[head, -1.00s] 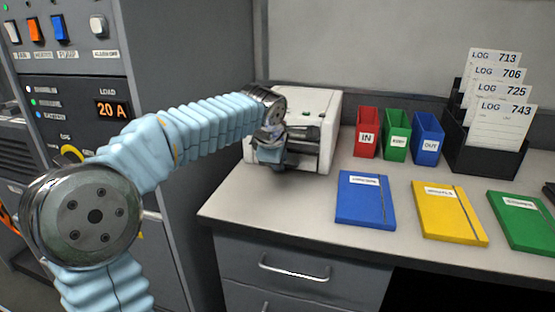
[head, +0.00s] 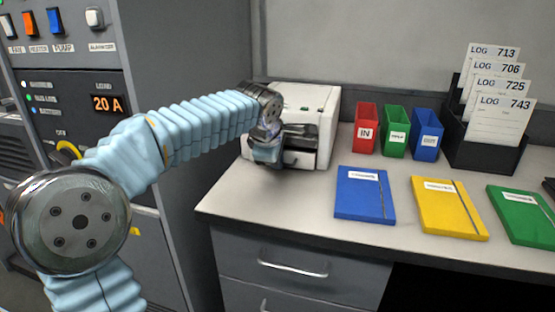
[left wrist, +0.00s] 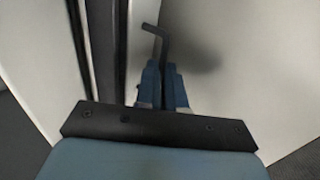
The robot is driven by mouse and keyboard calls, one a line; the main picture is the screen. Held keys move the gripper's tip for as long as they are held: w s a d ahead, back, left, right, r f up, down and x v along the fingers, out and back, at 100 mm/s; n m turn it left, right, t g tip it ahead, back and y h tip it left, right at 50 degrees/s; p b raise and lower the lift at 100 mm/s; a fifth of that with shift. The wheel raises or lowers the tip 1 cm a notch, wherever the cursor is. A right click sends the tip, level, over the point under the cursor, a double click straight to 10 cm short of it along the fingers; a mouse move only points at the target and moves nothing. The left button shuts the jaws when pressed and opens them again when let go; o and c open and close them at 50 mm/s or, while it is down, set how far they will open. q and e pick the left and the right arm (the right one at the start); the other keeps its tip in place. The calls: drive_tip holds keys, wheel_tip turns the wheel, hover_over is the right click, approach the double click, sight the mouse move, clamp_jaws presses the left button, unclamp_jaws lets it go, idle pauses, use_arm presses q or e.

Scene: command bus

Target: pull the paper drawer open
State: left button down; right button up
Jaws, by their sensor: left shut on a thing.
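The white printer (head: 312,98) stands at the back left of the desk. Its paper drawer (head: 302,160) is low on the front, partly hidden behind my left gripper (head: 268,155). In the left wrist view my blue fingers (left wrist: 163,88) are close together on a thin dark bent handle (left wrist: 158,32), whose hooked end sticks out past the fingertips. A pale surface lies on either side of the fingers, with dark upright slots to their left. I cannot tell how far the drawer is out. My right gripper is not in view.
Red (head: 366,130), green (head: 396,132) and blue (head: 427,134) bins stand right of the printer, beside a black log-card holder (head: 485,155). Blue (head: 364,195), yellow (head: 447,208) and green (head: 522,215) folders lie in front. The desk before the printer (head: 270,190) is clear. A grey control cabinet (head: 185,90) stands left.

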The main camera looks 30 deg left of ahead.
use_arm(q)
drive_tip(key=shift+s+d+f+b, duration=0.1)
drive_tip(key=shift+s+d+b, duration=0.15)
drive_tip(key=shift+s+b, duration=0.45)
drive_tip(key=shift+s+d+b, duration=0.2)
drive_tip(key=shift+s+b, duration=0.1)
drive_tip(key=shift+s, duration=0.8)
drive_tip(key=shift+s+d+f+b, duration=0.1)
drive_tip(key=shift+s+d+b, duration=0.15)
drive_tip(key=shift+s+b, duration=0.45)
drive_tip(key=shift+s+d+r+b, duration=0.1)
drive_tip(key=shift+s+d+b, duration=0.1)
drive_tip(key=shift+s, duration=0.55)
drive_tip(key=shift+s+d+r+b, duration=0.1)
drive_tip(key=shift+s+b, duration=0.05)
drive_tip(key=shift+s, duration=0.6)
